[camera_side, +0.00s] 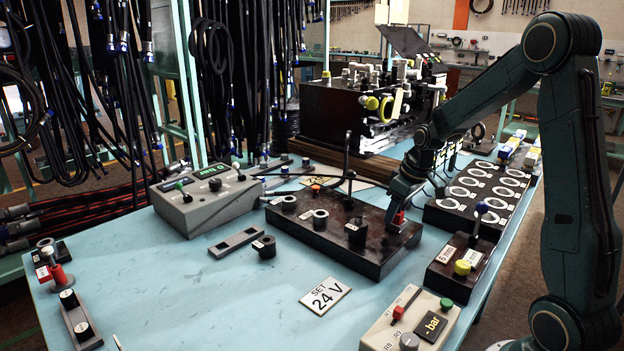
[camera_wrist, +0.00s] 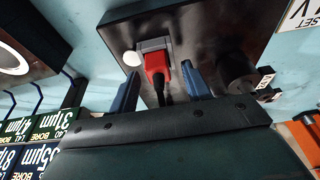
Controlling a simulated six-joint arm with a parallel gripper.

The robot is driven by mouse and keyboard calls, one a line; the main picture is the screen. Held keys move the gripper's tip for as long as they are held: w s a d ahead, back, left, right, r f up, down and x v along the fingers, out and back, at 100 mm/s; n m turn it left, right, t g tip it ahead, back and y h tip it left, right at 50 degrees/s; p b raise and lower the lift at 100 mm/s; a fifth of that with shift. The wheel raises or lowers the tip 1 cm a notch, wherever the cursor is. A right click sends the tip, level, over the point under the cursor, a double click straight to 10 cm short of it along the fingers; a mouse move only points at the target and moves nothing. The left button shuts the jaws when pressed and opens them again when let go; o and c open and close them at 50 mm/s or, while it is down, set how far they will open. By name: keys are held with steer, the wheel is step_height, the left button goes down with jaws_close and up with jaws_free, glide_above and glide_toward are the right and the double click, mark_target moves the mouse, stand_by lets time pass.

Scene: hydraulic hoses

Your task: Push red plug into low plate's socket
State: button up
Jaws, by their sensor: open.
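The red plug (camera_wrist: 157,63) stands at a grey socket (camera_wrist: 153,44) on the dark low plate (camera_wrist: 205,22); a black cable runs from it toward my gripper. It touches the socket, but I cannot tell how deep it sits. My gripper (camera_wrist: 161,72) is open, with one blue finger on each side of the plug and a gap to both. In the side view my gripper (camera_side: 399,206) is low over the right end of the plate (camera_side: 320,240), and the red plug (camera_side: 398,218) shows just below it.
A grey box with a green display (camera_side: 205,198) is at left. A control box (camera_side: 411,320) stands in front, and a tray of rings (camera_side: 480,195) at right. A "SET 24 V" card (camera_side: 325,296) lies on the table.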

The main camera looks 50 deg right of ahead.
steer(key=v, duration=1.3)
steer(key=shift+r, duration=0.2)
steer(key=shift+s+a, duration=0.1)
steer(key=s+a+r+t, duration=0.1)
steer(key=s+a+r, duration=0.15)
steer(key=a, duration=0.35)
steer(key=s+a+r, duration=0.1)
steer(key=s+a, duration=0.2)
steer(key=a, duration=0.4)
steer(key=s+a+f+t, duration=0.1)
steer(key=s+a+f, duration=0.1)
steer(key=s+a, duration=0.5)
steer(key=s, duration=0.4)
steer(key=shift+a+f+t, duration=0.15)
steer(key=shift+f+t, duration=0.05)
steer(key=shift+t, duration=0.1)
steer(key=shift+w, duration=0.1)
